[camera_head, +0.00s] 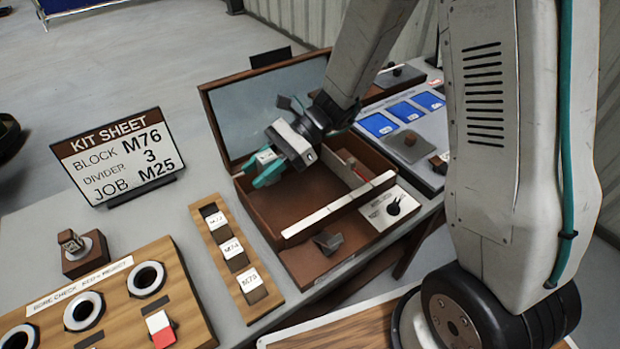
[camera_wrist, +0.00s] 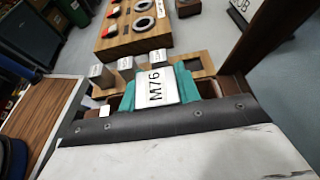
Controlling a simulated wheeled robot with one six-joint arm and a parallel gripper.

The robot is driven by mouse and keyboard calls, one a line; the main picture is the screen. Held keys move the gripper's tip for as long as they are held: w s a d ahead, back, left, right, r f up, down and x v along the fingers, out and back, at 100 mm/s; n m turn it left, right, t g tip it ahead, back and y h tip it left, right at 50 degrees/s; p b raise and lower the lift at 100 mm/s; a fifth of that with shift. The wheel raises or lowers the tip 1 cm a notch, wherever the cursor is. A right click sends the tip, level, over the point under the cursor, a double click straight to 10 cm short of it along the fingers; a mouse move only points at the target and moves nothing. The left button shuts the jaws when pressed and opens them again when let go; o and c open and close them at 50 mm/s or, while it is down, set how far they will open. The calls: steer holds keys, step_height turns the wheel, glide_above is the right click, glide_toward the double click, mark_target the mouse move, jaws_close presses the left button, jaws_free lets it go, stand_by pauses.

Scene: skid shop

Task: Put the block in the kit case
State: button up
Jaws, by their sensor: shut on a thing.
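My gripper (camera_head: 270,169) has teal fingers and is shut on the block, a small piece with a white label. The block (camera_head: 266,156) reads M76 in the wrist view (camera_wrist: 156,87), with a finger on each side. The kit case (camera_head: 256,217) is a brown box with its lid open at the back. My gripper holds the block above the case's left part. My gripper hides some of the case's inside. A pale strip (camera_head: 338,208) runs along the front of the case.
A wooden rack (camera_head: 219,249) with several labelled blocks stands left of the case. The kit sheet (camera_head: 118,155) reads block M76, divider 3, job M25. A wooden board with round rings (camera_head: 83,311) is at the lower left. Blue-marked trays (camera_head: 404,111) lie beyond the case.

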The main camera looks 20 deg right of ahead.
mark_target(267, 209)
steer(key=shift+w+f, duration=0.15)
steer(key=shift+w, duration=0.1)
step_height(267, 209, down, 10)
steer(key=shift+r, duration=0.15)
stand_by(0.3)
steer(key=o, duration=1.1)
